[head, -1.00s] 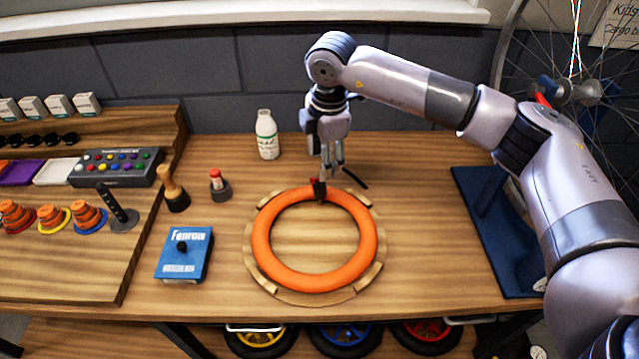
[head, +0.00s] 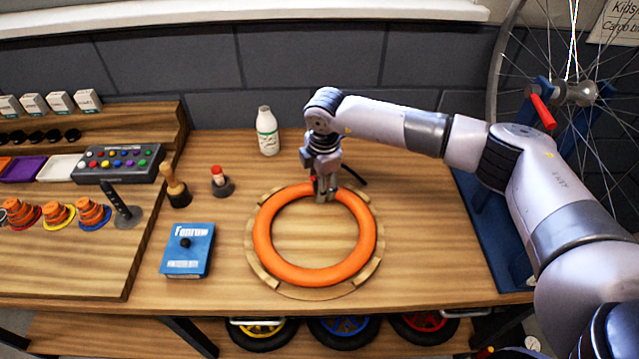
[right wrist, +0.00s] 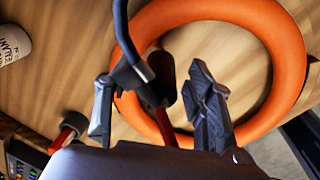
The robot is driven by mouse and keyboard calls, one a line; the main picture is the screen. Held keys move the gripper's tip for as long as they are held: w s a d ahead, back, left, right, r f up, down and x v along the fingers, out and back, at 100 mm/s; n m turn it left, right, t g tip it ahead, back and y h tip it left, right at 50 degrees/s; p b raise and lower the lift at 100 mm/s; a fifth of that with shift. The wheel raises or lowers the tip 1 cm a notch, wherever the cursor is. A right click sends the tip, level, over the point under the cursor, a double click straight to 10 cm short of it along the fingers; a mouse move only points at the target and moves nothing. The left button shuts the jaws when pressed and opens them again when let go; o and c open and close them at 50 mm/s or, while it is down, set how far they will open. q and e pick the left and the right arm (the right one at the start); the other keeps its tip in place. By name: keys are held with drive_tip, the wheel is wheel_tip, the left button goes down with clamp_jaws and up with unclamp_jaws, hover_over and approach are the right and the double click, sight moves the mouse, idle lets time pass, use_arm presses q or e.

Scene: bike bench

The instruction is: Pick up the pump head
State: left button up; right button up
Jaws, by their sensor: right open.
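The pump head shows best in the right wrist view as a small dark body (right wrist: 162,78) with a red part, joined to a dark hose (right wrist: 126,35) with a grey collar. My right gripper (right wrist: 157,108) is open, with one finger on each side of the pump head; I cannot tell whether they touch it. In the head view, my right gripper (head: 325,196) points down at the far rim of the orange tyre (head: 262,235). It hides most of the pump head there; a bit of red (head: 313,178) shows beside the fingers. My left gripper is out of view.
The tyre lies on a round wooden stand (head: 262,272). A white bottle (head: 267,132) stands behind left. A red-capped bottle (head: 220,180), a wooden-handled tool (head: 176,188) and a blue box (head: 187,250) are at left. A blue wheel stand (head: 512,262) is at right.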

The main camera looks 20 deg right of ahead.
drive_tip(key=shift+c, duration=0.3)
clamp_jaws()
drive_tip(key=shift+r, duration=0.1)
idle(0.4)
